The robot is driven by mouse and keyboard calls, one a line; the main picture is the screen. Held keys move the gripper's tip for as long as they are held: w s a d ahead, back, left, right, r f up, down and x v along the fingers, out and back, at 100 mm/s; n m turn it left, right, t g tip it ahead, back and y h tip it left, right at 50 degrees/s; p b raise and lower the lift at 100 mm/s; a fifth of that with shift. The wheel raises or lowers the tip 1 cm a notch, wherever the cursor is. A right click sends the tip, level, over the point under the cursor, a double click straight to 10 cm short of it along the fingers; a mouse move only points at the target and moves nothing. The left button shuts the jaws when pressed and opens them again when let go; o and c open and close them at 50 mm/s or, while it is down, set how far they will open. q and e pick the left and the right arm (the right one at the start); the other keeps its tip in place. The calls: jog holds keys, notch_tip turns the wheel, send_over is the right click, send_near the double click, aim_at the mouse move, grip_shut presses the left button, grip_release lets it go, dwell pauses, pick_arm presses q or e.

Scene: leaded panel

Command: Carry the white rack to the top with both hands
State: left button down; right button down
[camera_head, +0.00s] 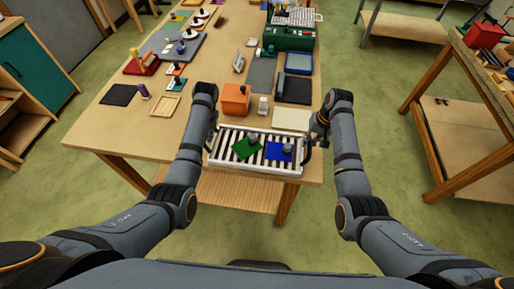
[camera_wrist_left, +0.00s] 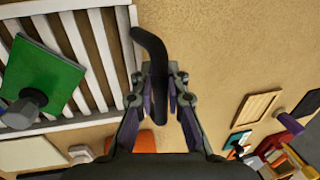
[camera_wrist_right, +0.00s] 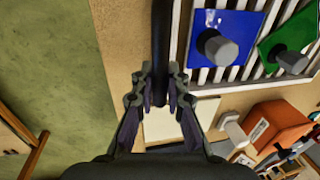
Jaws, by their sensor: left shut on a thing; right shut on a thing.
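The white rack (camera_head: 225,158) is a slatted tray at the near end of the table in the head view. A green square piece (camera_head: 245,149) and a blue square piece (camera_head: 279,152), each with a grey knob, lie on it. My left gripper (camera_head: 213,134) is at the rack's left end, shut on its dark handle, which shows in the left wrist view (camera_wrist_left: 152,48). My right gripper (camera_head: 314,136) is at the right end, shut on the other dark handle, seen in the right wrist view (camera_wrist_right: 162,40). I cannot tell whether the rack touches the table.
An orange block (camera_head: 235,99), a small whitish block (camera_head: 263,107) and a pale sheet (camera_head: 292,119) lie just beyond the rack. A green case (camera_head: 290,38) with a white slatted top (camera_head: 294,17) stands at the table's far end. Another wooden table (camera_head: 450,145) stands to the right.

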pick_arm(q)
jog(key=shift+w, duration=0.2)
pick_arm(e)
jog(key=shift+w, duration=0.2)
